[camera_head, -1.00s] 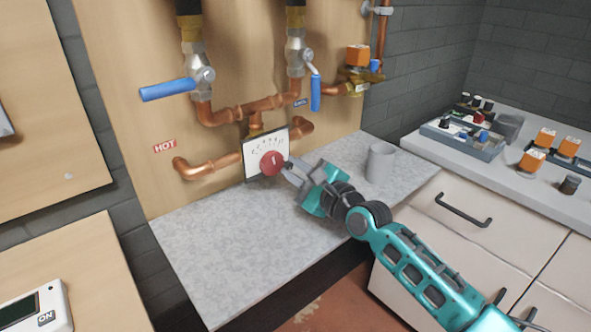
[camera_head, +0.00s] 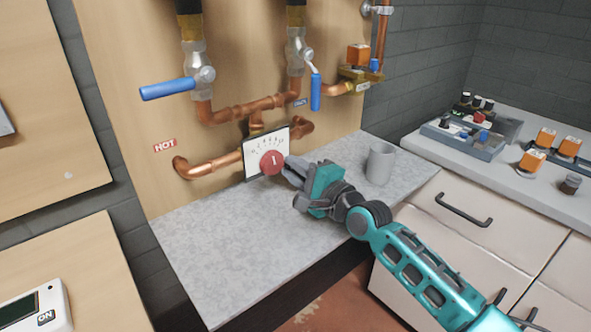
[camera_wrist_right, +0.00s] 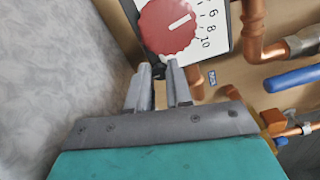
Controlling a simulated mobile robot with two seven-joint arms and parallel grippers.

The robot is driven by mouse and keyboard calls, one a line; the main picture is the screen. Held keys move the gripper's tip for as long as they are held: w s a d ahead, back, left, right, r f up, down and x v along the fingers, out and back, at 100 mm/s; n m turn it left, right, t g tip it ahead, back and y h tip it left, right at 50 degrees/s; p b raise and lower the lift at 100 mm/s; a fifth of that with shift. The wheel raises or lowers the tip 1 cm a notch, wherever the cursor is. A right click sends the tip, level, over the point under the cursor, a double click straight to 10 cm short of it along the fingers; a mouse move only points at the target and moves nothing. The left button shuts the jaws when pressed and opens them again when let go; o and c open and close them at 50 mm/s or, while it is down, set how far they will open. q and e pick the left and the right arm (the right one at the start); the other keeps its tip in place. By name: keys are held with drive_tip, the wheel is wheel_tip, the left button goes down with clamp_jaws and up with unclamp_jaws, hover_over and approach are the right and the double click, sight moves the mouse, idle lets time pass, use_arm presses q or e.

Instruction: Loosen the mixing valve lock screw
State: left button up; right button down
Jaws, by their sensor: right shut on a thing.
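The mixing valve's red round knob (camera_head: 271,162) sits on a white numbered dial plate (camera_head: 252,152), and its white mark points up in the head view. The knob also shows at the top of the right wrist view (camera_wrist_right: 168,27). My right gripper (camera_head: 287,166) is at the knob's right side, and its fingertips (camera_wrist_right: 160,72) reach the knob's near edge. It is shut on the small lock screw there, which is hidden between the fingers. My left gripper is not in view.
Copper pipes (camera_head: 222,166) run around the dial on the wooden board. Blue lever handles (camera_head: 167,89) hang above it. The counter's front left is clear.

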drive_tip(key=shift+n, duration=0.3)
drive_tip(key=c, duration=1)
unclamp_jaws()
drive_tip(key=shift+c, duration=0.2)
drive_tip(key=shift+s, duration=0.1)
drive_tip(key=p, duration=0.2)
hover_over(338, 231)
drive_tip(key=shift+s, duration=0.1)
